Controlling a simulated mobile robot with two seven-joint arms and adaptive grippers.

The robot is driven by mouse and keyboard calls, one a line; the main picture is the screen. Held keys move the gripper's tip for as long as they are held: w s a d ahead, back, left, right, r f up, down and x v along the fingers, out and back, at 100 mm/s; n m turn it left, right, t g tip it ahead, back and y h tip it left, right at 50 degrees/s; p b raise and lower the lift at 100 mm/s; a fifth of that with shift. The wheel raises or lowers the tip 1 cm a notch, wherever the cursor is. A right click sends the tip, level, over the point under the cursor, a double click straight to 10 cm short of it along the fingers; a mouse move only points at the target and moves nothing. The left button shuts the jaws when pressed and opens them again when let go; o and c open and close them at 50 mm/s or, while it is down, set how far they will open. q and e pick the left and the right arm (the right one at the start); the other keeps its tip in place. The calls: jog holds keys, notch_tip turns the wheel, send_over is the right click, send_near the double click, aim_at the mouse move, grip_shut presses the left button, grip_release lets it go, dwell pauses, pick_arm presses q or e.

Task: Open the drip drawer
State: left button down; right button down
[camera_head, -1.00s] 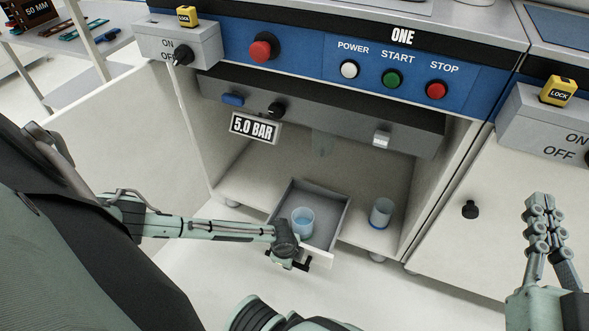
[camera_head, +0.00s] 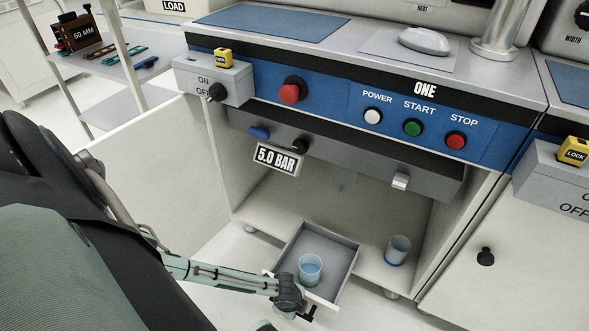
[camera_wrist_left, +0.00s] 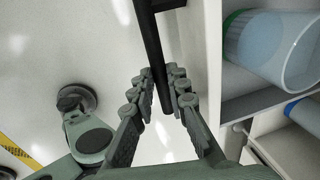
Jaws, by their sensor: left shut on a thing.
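The drip drawer (camera_head: 345,272) is a grey tray low in the open cabinet, and it stands pulled out. In the left wrist view the bar runs down between the fingers (camera_wrist_left: 165,95). My right gripper is not in view.
A second cup (camera_head: 397,250) stands on the cabinet floor right of the drawer. A grey unit with a 5.0 BAR sign (camera_head: 277,158) hangs above. The open cabinet door (camera_head: 150,175) stands at the left. Light floor lies in front.

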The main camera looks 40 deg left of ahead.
pick_arm(q)
jog(key=c, duration=1.5)
grip_release()
jog(key=shift+r, duration=0.1)
jog(key=r, duration=0.4)
jog(key=s+r, duration=0.1)
jog(key=r, duration=0.2)
jog(key=s+r, duration=0.1)
jog(key=r, duration=0.3)
jog(key=shift+s+d+r, duration=0.15)
jog(key=shift+d+r, duration=0.15)
